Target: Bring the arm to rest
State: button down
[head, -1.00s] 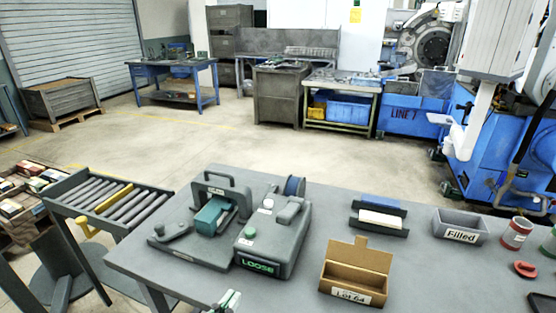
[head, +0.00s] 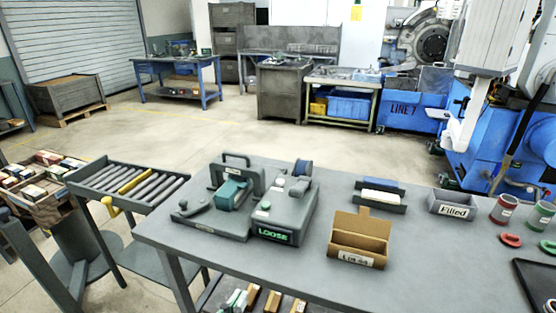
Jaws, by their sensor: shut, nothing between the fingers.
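The grey workbench (head: 320,285) stands in front of me. On its left part is a grey fixture with a handle and a teal block (head: 231,194). Beside it is a grey machine (head: 287,213) whose green display reads LOOSE. An open cardboard box (head: 358,240) labelled Lot 64 stands at the middle. Behind it a dark rack (head: 379,200) holds a blue and a white piece. A grey bin (head: 453,205) marked Filled is further right.
A roller conveyor (head: 130,183) adjoins the bench's left, with a crate of small boxes (head: 40,180) beyond. Several small boxes (head: 272,300) show below the bench's front edge. Red and green cans (head: 504,208) and a black tray (head: 538,280) are at right. Open floor lies behind.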

jog(key=d+f+n+y, duration=0.3)
jog(key=d+f+n, duration=0.2)
jog(key=d+f, duration=0.55)
jog(key=s+d+f+n+y, duration=0.2)
jog(key=s+d+f, duration=0.45)
jog(key=f, duration=0.35)
jog(key=s+d+f+y, duration=0.1)
jog(key=s+d, duration=0.4)
jog(key=s, duration=0.7)
jog(key=s+d+r+m, duration=0.2)
jog(key=s+r, duration=0.1)
jog(key=s, duration=0.3)
jog(key=s+d+r+m+h, duration=0.1)
jog(key=s+d+r, duration=0.1)
jog(key=s, duration=0.5)
jog(key=shift+r+m+t, duration=0.4)
jog(key=shift+r, duration=0.3)
jog(key=shift+w+a, duration=0.1)
